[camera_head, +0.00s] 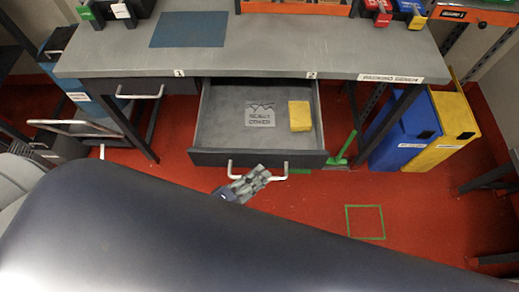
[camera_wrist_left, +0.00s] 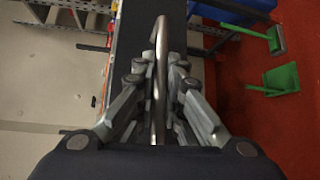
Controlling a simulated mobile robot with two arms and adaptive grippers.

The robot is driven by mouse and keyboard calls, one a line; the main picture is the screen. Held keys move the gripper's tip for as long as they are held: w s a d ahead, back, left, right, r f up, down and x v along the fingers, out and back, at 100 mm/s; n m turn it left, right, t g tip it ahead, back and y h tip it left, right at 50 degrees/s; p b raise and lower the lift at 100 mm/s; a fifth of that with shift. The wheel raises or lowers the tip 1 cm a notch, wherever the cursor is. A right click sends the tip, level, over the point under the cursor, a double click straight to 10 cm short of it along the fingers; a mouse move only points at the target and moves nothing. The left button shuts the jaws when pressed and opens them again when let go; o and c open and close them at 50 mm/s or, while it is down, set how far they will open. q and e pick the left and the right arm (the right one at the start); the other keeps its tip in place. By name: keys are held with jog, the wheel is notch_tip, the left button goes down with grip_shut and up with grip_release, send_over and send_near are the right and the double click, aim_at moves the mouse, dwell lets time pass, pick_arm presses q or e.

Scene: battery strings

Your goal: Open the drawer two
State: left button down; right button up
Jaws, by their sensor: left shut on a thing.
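Drawer two (camera_head: 225,157), under the bench edge by the label "2" (camera_head: 311,75), stands pulled well out. Its grey inside shows a flat grey plate with raised lettering (camera_head: 259,114) and a yellow block (camera_head: 299,116). My left gripper (camera_head: 258,178) is at the drawer's pale bar handle (camera_head: 282,171), in front of the drawer. In the left wrist view the handle (camera_wrist_left: 160,75) runs between the fingers of my left gripper (camera_wrist_left: 158,95), which is shut on it. My right gripper is in neither view.
The packing bench (camera_head: 270,50) carries a blue mat (camera_head: 189,29). A closed drawer (camera_head: 145,87) is at its left. Blue (camera_head: 408,137) and yellow (camera_head: 455,128) bins stand right, with a green dustpan (camera_head: 338,160) near them. Red floor with a green square outline (camera_head: 365,222) is clear.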

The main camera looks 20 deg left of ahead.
pick_arm(q)
jog(key=s+d, duration=0.4)
jog(key=s, duration=1)
jog(key=c, duration=1.7)
grip_release()
jog(key=v, duration=1.2)
